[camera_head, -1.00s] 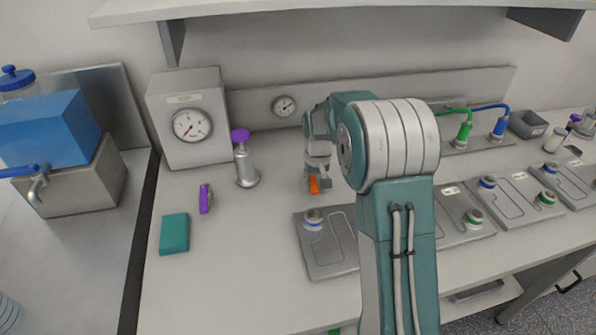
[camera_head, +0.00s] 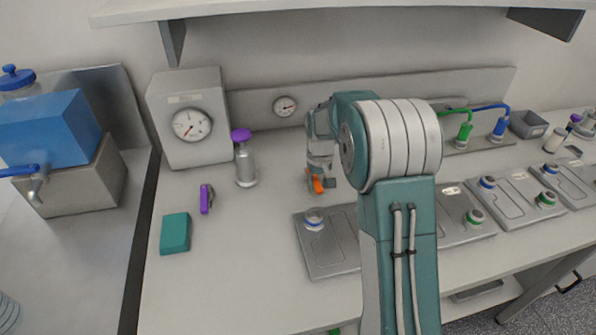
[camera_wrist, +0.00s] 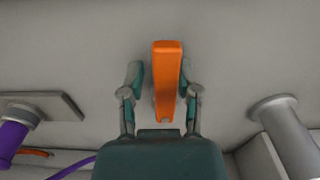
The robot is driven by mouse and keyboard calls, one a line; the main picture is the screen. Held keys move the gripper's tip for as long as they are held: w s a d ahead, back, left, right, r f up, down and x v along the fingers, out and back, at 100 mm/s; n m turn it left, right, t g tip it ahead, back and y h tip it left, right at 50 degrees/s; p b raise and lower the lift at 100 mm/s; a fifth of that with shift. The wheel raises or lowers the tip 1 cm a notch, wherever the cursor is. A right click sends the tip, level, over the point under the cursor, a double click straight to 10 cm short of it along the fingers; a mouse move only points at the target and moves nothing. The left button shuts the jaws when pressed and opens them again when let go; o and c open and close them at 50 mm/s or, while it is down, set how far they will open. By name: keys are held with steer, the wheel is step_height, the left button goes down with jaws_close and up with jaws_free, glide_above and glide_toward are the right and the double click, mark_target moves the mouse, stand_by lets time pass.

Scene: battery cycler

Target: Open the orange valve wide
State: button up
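The orange valve handle (camera_wrist: 167,70) is a long flat lever in the middle of the wrist view. It points away from my gripper, close to straight up in that picture. My gripper (camera_wrist: 162,78) has one finger on each side of it. A narrow gap shows at the left finger; the right finger is very close to the lever, and I cannot tell whether it touches. In the head view only a small part of the orange handle (camera_head: 317,184) shows beneath my gripper (camera_head: 321,181). The valve's body is hidden.
A large gauge box (camera_head: 192,124) and a purple-topped cylinder (camera_head: 246,168) stand to the left. A small gauge (camera_head: 285,106) is on the back panel. A grey plate (camera_head: 330,252) with a blue-ringed fitting lies in front. A teal block (camera_head: 175,233) lies on the bench.

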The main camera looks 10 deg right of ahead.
steer(key=shift+d+r, duration=0.1)
step_height(320, 180, up, 7)
steer(key=shift+d+r, duration=0.1)
steer(key=shift+r, duration=0.35)
stand_by(0.5)
steer(key=shift+s+r, duration=0.1)
steer(key=shift+r, duration=0.1)
steer(key=s+a+r+t, duration=0.3)
steer(key=s+r, duration=0.8)
steer(key=s, duration=0.3)
steer(key=s+a+f+t, duration=0.1)
steer(key=s+a+t, duration=0.1)
steer(key=s, duration=1.5)
steer(key=shift+a+t, duration=0.15)
steer(key=shift+t, duration=0.15)
